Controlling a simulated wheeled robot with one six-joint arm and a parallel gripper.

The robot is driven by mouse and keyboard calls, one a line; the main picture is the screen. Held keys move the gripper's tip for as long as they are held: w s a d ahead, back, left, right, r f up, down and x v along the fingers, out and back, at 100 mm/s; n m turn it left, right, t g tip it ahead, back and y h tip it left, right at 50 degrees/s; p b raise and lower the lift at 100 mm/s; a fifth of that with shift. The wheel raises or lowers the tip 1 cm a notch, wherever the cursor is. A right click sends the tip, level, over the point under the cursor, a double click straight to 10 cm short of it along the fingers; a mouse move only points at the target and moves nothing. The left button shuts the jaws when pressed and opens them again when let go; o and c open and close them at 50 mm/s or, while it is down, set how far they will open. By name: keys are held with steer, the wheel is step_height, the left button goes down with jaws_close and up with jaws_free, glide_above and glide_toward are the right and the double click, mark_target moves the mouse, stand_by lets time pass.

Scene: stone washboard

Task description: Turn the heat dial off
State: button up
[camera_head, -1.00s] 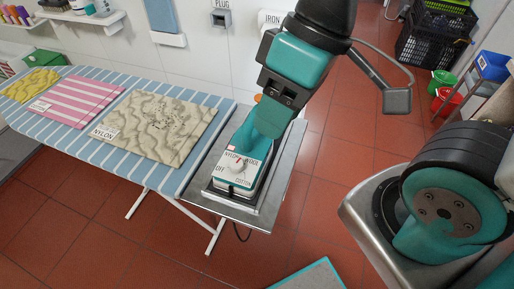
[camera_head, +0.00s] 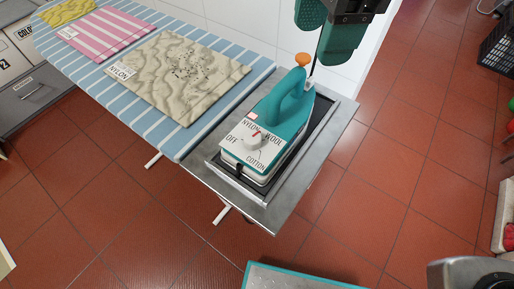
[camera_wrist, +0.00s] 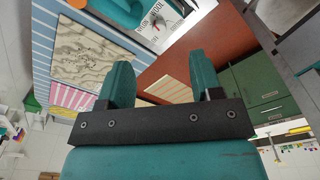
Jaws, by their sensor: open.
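The heat dial (camera_head: 253,142) is a white knob with a red mark on the sloping white heel of a teal iron (camera_head: 286,112). Labels around it read OFF at left, NYLON and WOOL above, COTTON below right. The red mark points up, between NYLON and WOOL. My gripper (camera_head: 326,42) is open and empty, above and behind the iron's orange-knobbed end, apart from the dial. In the wrist view, my gripper's two teal fingers (camera_wrist: 159,60) stand apart, and the dial (camera_wrist: 154,20) shows at the top edge, beyond them.
The iron rests on a metal plate (camera_head: 268,212) at the end of a blue-striped ironing board (camera_head: 165,138). A beige cloth (camera_head: 180,75) marked NYLON and a pink striped cloth (camera_head: 105,34) lie on the board. A white wall stands behind. Red tiled floor is open at the right.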

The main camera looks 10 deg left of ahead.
mark_target(253, 136)
steer(key=s+a+f+n+b, duration=0.2)
steer(key=a+f+n, duration=0.1)
steer(key=a+n, duration=0.4)
steer(key=shift+m+h, duration=0.4)
steer(key=shift+m, duration=0.4)
steer(key=f, duration=1.1)
steer(key=f+b, duration=0.1)
steer(key=f, duration=0.4)
steer(key=shift+s+a+f, duration=0.1)
steer(key=shift+a+f, duration=0.15)
steer(key=shift+f, duration=0.05)
steer(key=c, duration=0.9)
